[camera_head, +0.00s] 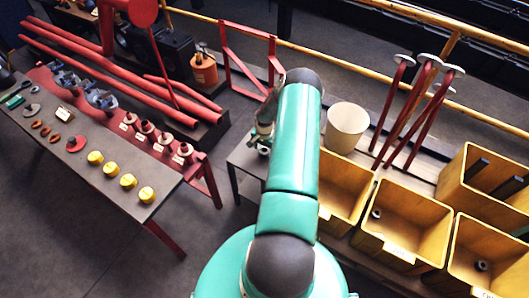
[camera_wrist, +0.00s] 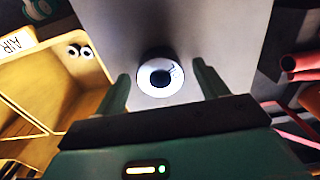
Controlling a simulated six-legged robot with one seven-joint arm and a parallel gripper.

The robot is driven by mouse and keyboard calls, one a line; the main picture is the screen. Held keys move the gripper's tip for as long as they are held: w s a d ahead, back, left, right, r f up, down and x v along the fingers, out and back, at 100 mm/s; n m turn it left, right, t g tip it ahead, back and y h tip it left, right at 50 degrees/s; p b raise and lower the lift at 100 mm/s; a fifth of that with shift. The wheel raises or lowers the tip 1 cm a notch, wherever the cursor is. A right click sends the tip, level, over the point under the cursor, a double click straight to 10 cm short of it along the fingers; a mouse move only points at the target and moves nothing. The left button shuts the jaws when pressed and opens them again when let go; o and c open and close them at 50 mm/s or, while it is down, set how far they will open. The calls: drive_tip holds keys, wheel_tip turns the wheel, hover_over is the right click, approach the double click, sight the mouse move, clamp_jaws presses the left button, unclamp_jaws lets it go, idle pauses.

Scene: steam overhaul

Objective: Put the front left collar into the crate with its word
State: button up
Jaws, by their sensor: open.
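A pale ring-shaped collar (camera_wrist: 158,77) with a dark bore stands on a grey tabletop (camera_wrist: 215,25) in the wrist view. Small dark marks show on its rim, too small to read. My gripper (camera_wrist: 161,72) is open, one green finger on each side of the collar; I cannot tell whether they touch it. In the head view my gripper (camera_head: 263,128) is over the grey table (camera_head: 243,160), partly hidden by my arm.
Yellow crates (camera_head: 403,220) line the right in the head view; two show a small part inside. A cream bucket (camera_head: 346,127) and red-stemmed tools (camera_head: 408,112) stand behind. A bench (camera_head: 95,190) with yellow caps (camera_head: 128,181) and red-based fittings (camera_head: 147,127) is at left.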

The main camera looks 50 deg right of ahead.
drive_tip(key=shift+f, duration=0.3)
drive_tip(key=c, duration=1.5)
drive_tip(key=shift+r, duration=0.1)
